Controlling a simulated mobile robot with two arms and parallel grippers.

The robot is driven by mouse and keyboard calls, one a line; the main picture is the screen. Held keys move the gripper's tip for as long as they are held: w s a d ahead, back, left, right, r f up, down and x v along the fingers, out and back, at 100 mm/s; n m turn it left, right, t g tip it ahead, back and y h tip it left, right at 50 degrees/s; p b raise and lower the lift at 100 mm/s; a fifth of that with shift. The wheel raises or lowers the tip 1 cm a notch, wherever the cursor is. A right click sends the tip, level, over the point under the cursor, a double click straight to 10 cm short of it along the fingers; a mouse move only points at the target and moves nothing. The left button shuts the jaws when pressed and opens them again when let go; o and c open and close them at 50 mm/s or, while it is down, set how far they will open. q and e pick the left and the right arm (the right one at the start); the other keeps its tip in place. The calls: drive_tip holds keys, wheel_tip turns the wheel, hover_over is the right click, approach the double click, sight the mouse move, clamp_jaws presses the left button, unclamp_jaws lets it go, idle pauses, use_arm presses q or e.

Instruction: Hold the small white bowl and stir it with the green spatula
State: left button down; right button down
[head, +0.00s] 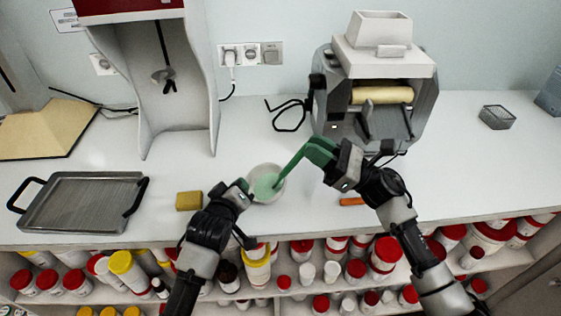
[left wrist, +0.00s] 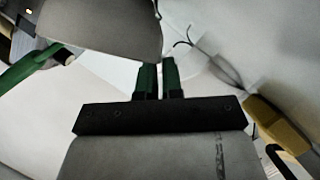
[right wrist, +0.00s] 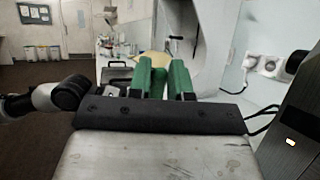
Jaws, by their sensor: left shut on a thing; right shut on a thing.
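The small white bowl (head: 270,198) is near the front edge of the counter, with pale green contents inside. My left gripper (head: 243,189) is shut on its left rim; the bowl also fills the top of the left wrist view (left wrist: 100,25). My right gripper (head: 318,153) is shut on the green spatula (head: 291,166), to the upper right of the bowl. The spatula slants down to the left, its lower end inside the bowl. In the right wrist view, the green fingers hide most of it. I cannot tell whether the bowl touches the counter.
A yellow sponge (head: 189,201) lies left of the bowl, and a metal tray (head: 84,203) further left. A roller mill (head: 376,90) stands behind my right gripper. An orange item (head: 351,201) lies near the front edge. Shelves of jars (head: 385,252) are below.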

drive_tip(key=shift+a, duration=0.15)
drive_tip(key=shift+w+a, duration=0.2)
drive_tip(key=shift+a, duration=0.05)
drive_tip(key=shift+r, duration=2.5)
use_arm(q)
drive_tip(key=c, duration=1.2)
unclamp_jaws()
